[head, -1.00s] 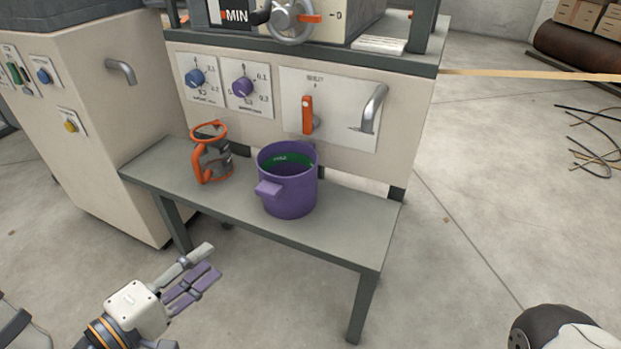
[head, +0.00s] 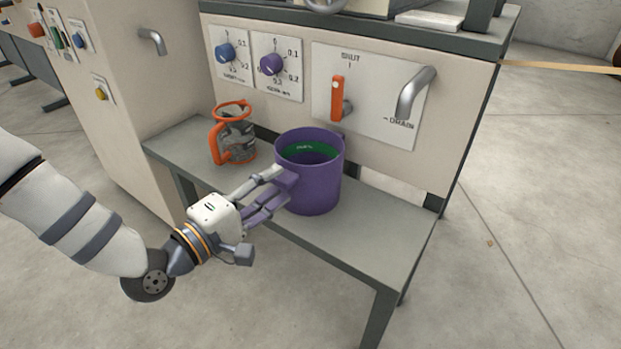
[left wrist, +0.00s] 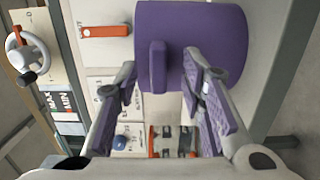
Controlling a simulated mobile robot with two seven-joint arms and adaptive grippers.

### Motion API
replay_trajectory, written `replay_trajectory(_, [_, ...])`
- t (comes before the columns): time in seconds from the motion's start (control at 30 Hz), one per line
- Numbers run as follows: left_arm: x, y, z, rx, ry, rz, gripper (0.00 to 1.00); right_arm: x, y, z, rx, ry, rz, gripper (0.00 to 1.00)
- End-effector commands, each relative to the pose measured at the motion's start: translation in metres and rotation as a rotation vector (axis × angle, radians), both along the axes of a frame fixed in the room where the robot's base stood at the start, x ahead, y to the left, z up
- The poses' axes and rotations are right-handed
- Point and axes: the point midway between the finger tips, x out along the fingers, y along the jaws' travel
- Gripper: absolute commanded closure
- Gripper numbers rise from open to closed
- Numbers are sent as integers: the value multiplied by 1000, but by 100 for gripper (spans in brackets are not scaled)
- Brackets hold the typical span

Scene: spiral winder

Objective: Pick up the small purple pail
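The small purple pail (head: 318,190) stands upright on the grey bench, with a green band inside its rim. Its purple handle tab sticks out toward my left gripper. In the left wrist view the pail (left wrist: 215,30) fills the top, with its handle (left wrist: 158,66) between the finger ends. My left gripper (head: 279,182) is at the handle, its fingers spread on either side. In the left wrist view the left gripper (left wrist: 160,75) shows a clear gap to the handle on the left and a narrower one on the right. My right gripper is not in view.
A grey patterned jug (head: 237,142) with orange rim and handle stands left of the pail on the bench (head: 365,240). Behind are a panel with knobs, an orange lever (head: 338,98) and a grey drain spout (head: 415,92). The bench's right end is clear.

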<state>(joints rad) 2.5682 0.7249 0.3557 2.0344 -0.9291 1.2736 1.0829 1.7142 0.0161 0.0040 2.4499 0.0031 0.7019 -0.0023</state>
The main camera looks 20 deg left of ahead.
Motion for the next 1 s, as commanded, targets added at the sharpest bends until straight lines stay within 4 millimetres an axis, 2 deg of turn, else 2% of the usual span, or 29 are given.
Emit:
replay_trajectory(0.1, [6, -3, 0, 1, 0, 1, 63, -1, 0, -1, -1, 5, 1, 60])
replay_trajectory(0.27, [6, -3, 2, 0, -1, 1, 63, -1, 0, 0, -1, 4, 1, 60])
replay_trajectory(0.4, [6, -3, 1, 1, 0, 1, 95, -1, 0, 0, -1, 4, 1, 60])
replay_trajectory(0.43, [6, -2, 1, 1, 0, 1, 100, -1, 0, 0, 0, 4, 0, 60])
replay_trajectory(0.77, [6, -2, 2, 0, -1, 1, 100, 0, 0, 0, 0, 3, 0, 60])
replay_trajectory(0.87, [6, -3, 8, 0, -3, 1, 100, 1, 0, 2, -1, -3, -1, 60])
replay_trajectory(0.97, [6, -3, 22, -2, -6, 0, 100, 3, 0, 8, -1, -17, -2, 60])
replay_trajectory(1.0, [0, 1, 20, -2, -1, 2, 100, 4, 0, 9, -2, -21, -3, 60])
